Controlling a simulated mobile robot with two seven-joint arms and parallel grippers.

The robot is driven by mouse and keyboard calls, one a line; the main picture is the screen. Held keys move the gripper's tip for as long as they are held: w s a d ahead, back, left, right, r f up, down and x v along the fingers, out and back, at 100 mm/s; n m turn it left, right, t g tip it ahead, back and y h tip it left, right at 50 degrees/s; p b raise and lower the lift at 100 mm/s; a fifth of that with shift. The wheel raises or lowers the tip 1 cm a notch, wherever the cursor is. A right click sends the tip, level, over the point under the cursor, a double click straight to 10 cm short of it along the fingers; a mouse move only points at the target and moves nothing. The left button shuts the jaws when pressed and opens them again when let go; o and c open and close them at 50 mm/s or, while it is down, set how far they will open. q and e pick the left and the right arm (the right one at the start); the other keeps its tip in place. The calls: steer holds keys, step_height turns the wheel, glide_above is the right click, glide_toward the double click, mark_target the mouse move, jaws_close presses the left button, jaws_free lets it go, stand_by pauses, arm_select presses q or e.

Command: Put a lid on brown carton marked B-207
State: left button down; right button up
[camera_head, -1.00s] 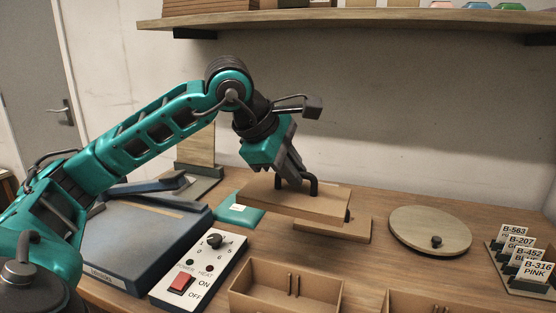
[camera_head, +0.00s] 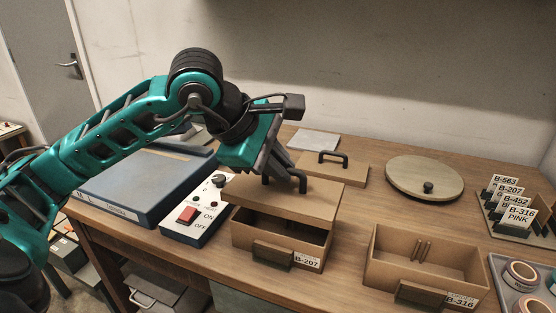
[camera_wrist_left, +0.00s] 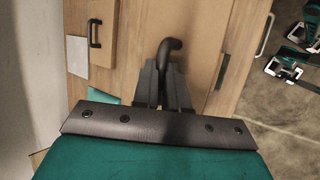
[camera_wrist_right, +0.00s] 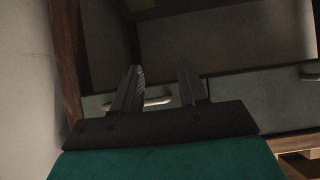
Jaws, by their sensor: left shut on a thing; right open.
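The brown carton marked B-207 (camera_head: 275,262) stands open at the table's front edge, its label on the front face. My left gripper (camera_head: 284,178) is shut on the black handle of a brown lid (camera_head: 290,200). The lid hangs just above the carton and a little behind its front, with a dark gap showing between them. In the left wrist view the lid (camera_wrist_left: 195,50) and its handle (camera_wrist_left: 168,46) show between my left fingers. My right gripper (camera_wrist_right: 158,90) is open and empty in its wrist view, facing drawer fronts, and is not in the head view.
A second lid (camera_head: 345,172) lies at the back. An open carton marked B-316 (camera_head: 440,255) stands to the right. A round wooden disc (camera_head: 425,178), card holder (camera_head: 512,210), tape tray (camera_head: 510,290), switch box (camera_head: 195,215) and blue machine (camera_head: 140,190) stand around.

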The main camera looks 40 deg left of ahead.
mark_target(274, 191)
arm_select(q)
steer(key=shift+f+b, duration=1.25)
steer(key=shift+f, duration=0.65)
steer(key=shift+f+b, duration=1.1)
steer(key=shift+b, duration=0.05)
arm_select(e)
steer(key=shift+w+a+f+y, duration=0.3)
steer(key=shift+w+a+f, duration=0.35)
steer(key=shift+a+f, duration=0.3)
arm_select(q)
steer(key=shift+b, duration=0.35)
arm_select(e)
steer(key=shift+s+f, duration=0.1)
steer(key=shift+f, duration=0.35)
arm_select(q)
steer(key=c, duration=1.1)
jaws_free()
arm_select(e)
steer(key=shift+d, duration=0.1)
arm_select(q)
steer(key=v, duration=1.3)
steer(key=shift+d, duration=0.1)
steer(key=shift+s+f, duration=0.1)
arm_select(e)
steer(key=shift+s, duration=0.1)
